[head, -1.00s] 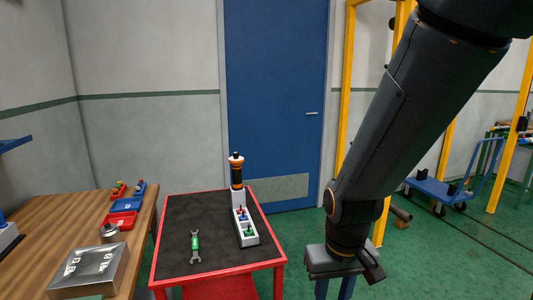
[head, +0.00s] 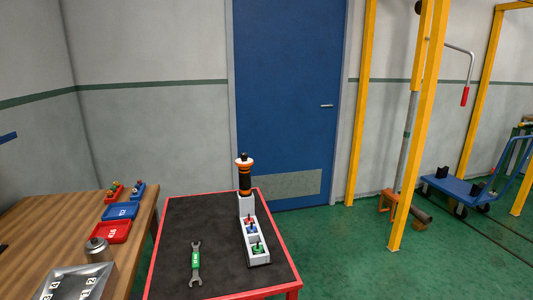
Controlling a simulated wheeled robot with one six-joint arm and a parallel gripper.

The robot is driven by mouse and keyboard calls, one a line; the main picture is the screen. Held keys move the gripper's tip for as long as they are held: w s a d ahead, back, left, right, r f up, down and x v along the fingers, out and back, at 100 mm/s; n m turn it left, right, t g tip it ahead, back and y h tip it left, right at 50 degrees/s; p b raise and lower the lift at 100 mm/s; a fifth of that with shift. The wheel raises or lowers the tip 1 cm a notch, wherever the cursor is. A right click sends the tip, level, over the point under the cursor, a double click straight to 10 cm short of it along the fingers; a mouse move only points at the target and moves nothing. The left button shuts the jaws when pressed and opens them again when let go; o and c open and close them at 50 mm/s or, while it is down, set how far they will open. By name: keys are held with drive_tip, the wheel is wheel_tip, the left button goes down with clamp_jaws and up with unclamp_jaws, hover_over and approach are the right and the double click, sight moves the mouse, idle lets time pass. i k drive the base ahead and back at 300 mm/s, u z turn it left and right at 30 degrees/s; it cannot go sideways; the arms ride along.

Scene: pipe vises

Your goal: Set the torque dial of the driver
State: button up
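The driver (head: 245,177) is black and orange with a black top. It stands upright in a light grey holder (head: 247,207) on the red-edged cart (head: 180,238) with a dark mat. An orange and white ring sits near the driver's top; any dial markings are too small to read. The holder's lower part carries small red, blue and green pieces (head: 257,248) in a row. My gripper and arm do not show in the head view.
A green-handled wrench (head: 196,263) lies on the cart, left of the holder. A wooden bench (head: 40,232) at left bears a red bin (head: 110,232), a blue bin (head: 121,211), a metal can (head: 97,250) and a numbered metal tray (head: 73,285). Green floor is open at right, before yellow posts (head: 410,150).

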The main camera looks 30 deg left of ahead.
sight(244, 155)
drive_tip(key=i, duration=1.25)
drive_tip(key=u, duration=1.55)
